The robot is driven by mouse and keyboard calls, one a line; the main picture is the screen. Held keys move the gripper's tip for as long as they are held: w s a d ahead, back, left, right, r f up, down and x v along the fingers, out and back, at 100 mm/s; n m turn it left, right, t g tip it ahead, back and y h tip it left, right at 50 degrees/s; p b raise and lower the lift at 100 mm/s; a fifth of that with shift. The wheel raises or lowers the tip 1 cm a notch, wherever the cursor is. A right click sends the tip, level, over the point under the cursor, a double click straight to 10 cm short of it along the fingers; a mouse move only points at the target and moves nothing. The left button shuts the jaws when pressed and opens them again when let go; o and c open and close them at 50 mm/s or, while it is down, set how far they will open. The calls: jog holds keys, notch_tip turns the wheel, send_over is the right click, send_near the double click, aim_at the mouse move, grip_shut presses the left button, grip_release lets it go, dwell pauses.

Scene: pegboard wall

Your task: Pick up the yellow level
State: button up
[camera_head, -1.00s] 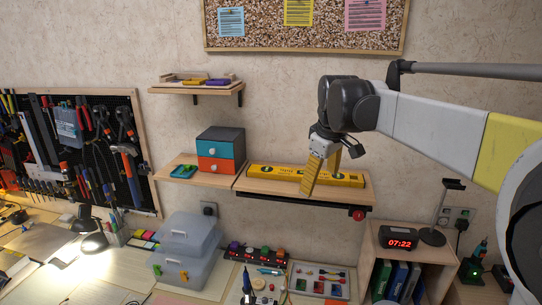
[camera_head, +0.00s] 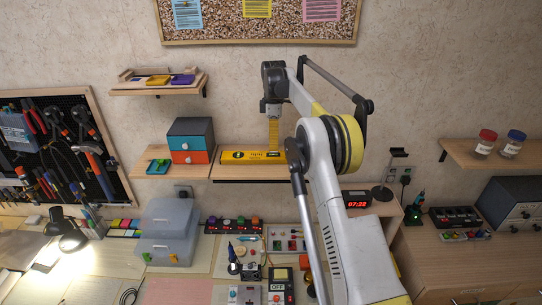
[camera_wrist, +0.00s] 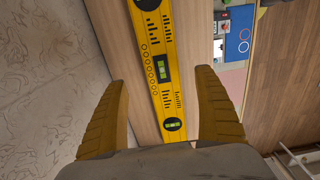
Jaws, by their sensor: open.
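The yellow level (camera_head: 240,156) lies along a wooden wall shelf (camera_head: 226,171) in the head view. My arm hides its right part there. My gripper (camera_head: 273,150) points down over the level, near the arm. In the wrist view the level (camera_wrist: 160,75) runs from the top edge down between the two ribbed yellow fingers of my gripper (camera_wrist: 163,115). The fingers are open, one on each side of the level, with gaps on both sides. Green vials show in the level.
A box with teal and orange drawers (camera_head: 191,140) stands left of the level on a neighbouring shelf. A small shelf (camera_head: 165,88) hangs above. The wall is close behind the level. Below is a cluttered desk with stacked grey bins (camera_head: 168,235).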

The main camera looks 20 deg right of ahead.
aim_at(272, 155)
jog(key=f, duration=0.2)
jog(key=f+p, duration=0.1)
jog(key=f, duration=0.3)
jog(key=shift+s+a+f, duration=0.1)
jog(key=shift+a+f, duration=0.2)
jog(key=shift+f, duration=0.1)
jog(key=c, duration=1.5)
jog(key=shift+r, duration=0.1)
